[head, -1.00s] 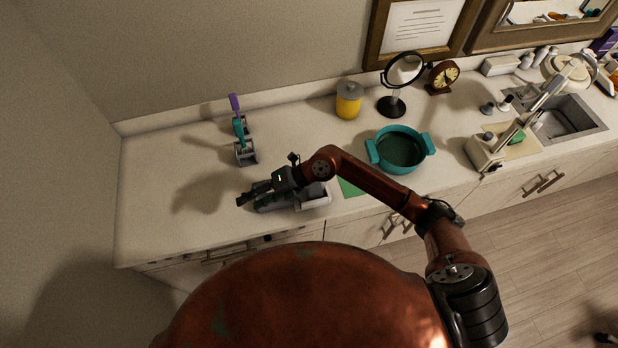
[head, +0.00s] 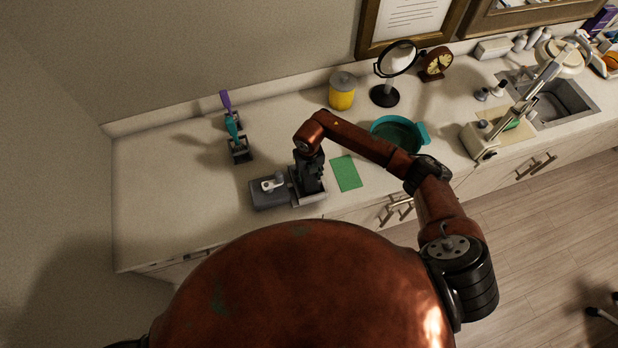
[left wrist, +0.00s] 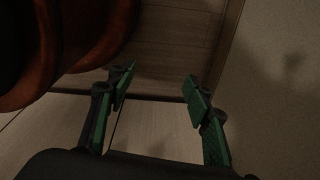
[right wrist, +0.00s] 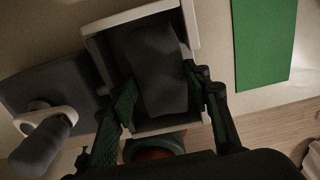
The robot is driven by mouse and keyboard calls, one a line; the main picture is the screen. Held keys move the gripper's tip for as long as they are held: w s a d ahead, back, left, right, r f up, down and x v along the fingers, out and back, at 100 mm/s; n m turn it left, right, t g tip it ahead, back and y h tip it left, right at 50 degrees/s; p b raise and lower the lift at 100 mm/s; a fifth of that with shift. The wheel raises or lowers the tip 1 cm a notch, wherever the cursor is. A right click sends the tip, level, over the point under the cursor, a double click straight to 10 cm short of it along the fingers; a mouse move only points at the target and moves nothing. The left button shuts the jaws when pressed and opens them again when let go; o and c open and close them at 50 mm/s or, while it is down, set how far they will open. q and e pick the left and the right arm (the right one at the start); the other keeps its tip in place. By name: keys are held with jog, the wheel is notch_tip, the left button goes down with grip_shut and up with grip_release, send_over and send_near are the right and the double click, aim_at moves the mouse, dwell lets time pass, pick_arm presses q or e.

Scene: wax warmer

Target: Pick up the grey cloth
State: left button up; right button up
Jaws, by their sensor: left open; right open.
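The grey cloth (right wrist: 155,70) appears as a dark grey folded piece inside a small white-rimmed tray (right wrist: 93,52) in the right wrist view. My right gripper (right wrist: 166,92) is open and points down over the tray, one finger on each side of the cloth. Whether the fingers touch the cloth I cannot tell. In the head view my right gripper (head: 310,190) hides the cloth and much of the tray (head: 312,200). My left gripper (left wrist: 158,88) is open and empty, over the floor beside the cabinet front.
A grey pad (head: 262,201) with a white-ringed, dark-handled item (head: 273,183) lies left of the tray. A green sheet (head: 346,173) lies right of it. A teal pot (head: 422,132) and a yellow jar (head: 342,93) stand farther back.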

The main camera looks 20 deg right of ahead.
jog(key=shift+f, duration=0.8)
jog(key=shift+c, duration=0.3)
jog(key=c, duration=0.7)
jog(key=shift+r, duration=0.1)
